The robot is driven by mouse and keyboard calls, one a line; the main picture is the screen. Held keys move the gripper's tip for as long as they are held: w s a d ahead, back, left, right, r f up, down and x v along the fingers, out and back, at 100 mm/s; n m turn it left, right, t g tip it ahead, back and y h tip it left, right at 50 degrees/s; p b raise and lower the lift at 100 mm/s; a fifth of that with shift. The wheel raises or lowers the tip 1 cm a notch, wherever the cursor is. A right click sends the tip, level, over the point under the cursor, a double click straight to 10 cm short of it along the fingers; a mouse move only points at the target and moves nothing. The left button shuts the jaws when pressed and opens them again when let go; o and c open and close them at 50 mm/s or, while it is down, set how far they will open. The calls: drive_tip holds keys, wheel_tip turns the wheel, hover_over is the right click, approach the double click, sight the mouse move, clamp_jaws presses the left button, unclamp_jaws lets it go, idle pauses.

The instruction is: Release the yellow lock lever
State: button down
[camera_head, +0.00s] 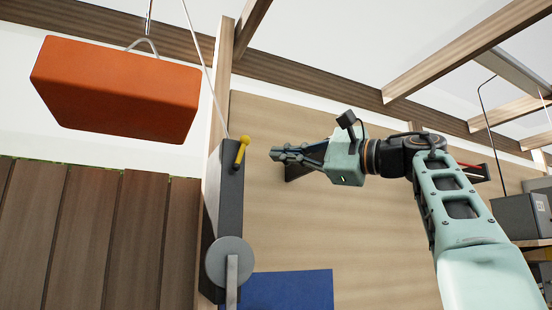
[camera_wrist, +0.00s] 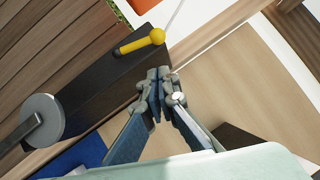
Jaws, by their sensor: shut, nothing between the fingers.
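The yellow lock lever (camera_head: 241,151) is a short rod with a ball end. It sits near the top of a dark grey upright block (camera_head: 222,220). In the wrist view the lever (camera_wrist: 142,42) lies beyond my fingertips, up and to the left, with its ball at the block's end. My gripper (camera_head: 275,154) is to the right of the lever in the head view, pointing left, with a gap between them. In the wrist view my gripper (camera_wrist: 158,76) has its fingertips together with nothing between them, and they appear beside the block's edge.
An orange block (camera_head: 115,90) hangs from a hook at the upper left. A thin cord (camera_head: 203,65) runs down to the dark block. A grey disc with a bar (camera_head: 230,262) is on the block's lower end. A blue panel (camera_head: 290,290) is at the bottom. Wooden beams surround the area.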

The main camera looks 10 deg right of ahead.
drive_tip(key=b+v, duration=0.1)
drive_tip(key=v, duration=0.7)
drive_tip(key=shift+s+r, duration=0.2)
drive_tip(key=shift+r, duration=0.05)
